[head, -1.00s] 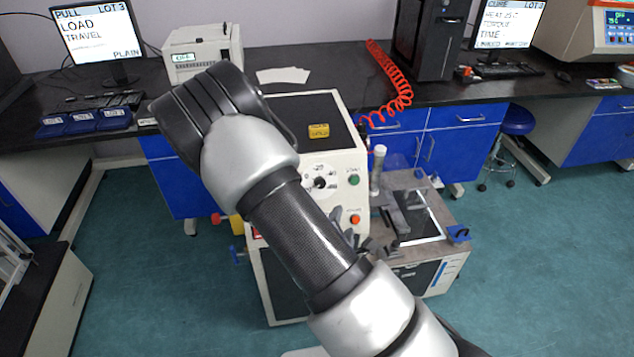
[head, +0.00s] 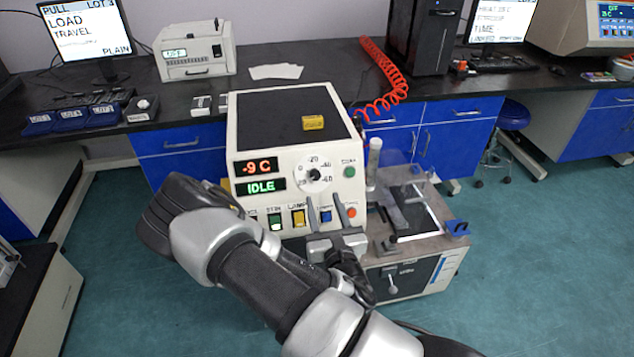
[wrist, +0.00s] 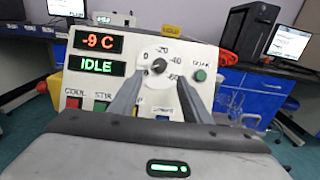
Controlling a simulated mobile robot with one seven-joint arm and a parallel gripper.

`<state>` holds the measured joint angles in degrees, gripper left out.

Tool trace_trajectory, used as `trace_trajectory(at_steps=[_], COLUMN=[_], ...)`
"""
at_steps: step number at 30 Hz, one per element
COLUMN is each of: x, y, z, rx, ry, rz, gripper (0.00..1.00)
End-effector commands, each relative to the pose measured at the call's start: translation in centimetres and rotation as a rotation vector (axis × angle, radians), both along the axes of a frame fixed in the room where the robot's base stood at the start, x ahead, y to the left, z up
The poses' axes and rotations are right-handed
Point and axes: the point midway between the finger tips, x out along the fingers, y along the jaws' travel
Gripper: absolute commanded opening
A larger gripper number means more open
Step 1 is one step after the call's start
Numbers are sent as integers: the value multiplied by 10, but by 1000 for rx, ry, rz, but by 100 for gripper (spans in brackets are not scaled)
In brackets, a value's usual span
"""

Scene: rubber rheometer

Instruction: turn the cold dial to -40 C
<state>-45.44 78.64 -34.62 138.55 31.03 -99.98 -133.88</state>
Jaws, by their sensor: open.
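The cold dial (head: 314,174) is a white round scale with a dark knob on the front of a white machine (head: 290,110). In the wrist view the knob of the dial (wrist: 158,66) shows between my fingers, and the scale has marks 0, -20, -40 and -60. The red display (wrist: 98,41) reads -9 C and the green display (wrist: 97,65) reads IDLE. My gripper (head: 328,202) is open and empty in front of the panel, its fingertips just below the dial. In the wrist view the gripper (wrist: 163,82) has one finger on each side of the knob, apparently apart from it.
Below the dial are a green switch (head: 275,222), a yellow switch (head: 298,218) and a red button (head: 351,212). A green button (head: 349,172) is right of the dial. A bench unit (head: 420,225) with a clear cover stands at the right.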

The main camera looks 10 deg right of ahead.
Motion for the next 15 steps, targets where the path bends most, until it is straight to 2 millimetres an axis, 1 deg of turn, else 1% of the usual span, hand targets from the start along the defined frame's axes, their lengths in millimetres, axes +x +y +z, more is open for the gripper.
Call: trace_trajectory(at_steps=[1, 6, 9, 12, 15], x=[12, 48, 65, 78, 86], y=[0, 0, 0, -1, 0], z=[2, 1, 1, 0, 0], rx=[4, 4, 2, 3, 2], ry=[-5, -3, -3, -2, -1], rz=[0, -1, 0, -1, 0], gripper=[44, 44, 44, 44, 44])
